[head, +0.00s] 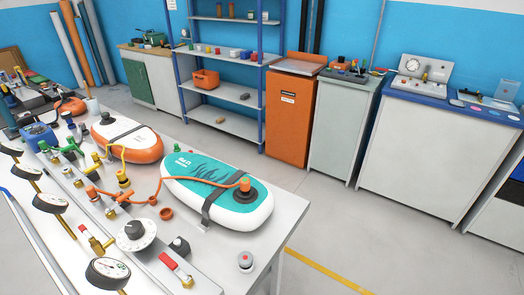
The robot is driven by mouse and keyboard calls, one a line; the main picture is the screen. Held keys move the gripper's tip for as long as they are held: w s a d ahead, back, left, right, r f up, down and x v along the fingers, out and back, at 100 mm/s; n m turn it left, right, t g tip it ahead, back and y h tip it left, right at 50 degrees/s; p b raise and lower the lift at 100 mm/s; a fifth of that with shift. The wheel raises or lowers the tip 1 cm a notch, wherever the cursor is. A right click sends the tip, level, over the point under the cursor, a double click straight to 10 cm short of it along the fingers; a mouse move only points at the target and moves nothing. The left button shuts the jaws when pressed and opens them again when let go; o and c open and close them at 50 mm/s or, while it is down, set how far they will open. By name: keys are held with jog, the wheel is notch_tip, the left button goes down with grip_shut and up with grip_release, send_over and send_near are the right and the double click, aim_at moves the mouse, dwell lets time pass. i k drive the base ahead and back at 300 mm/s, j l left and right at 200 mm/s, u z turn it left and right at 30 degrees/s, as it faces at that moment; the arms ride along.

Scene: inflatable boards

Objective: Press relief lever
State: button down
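Two red-handled levers show at the near end of the workbench. One red lever (168,262) sits on a brass valve (182,277) near the bench's front. The other red lever (84,231) sits on a brass fitting (97,243) to its left. I cannot tell which of them is the relief lever. A teal and white inflatable board (225,184) lies strapped on the bench, with an orange hose (185,180) running to a fitting on its top. My gripper is not in view.
Several pressure gauges (107,271) line the bench's near left side. An orange and white board (127,139) lies farther back. Clear floor (340,225) lies right of the bench, before the cabinets.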

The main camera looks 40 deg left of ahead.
aim_at(85, 232)
jog(key=u, duration=2.2)
jog(key=k, duration=0.5)
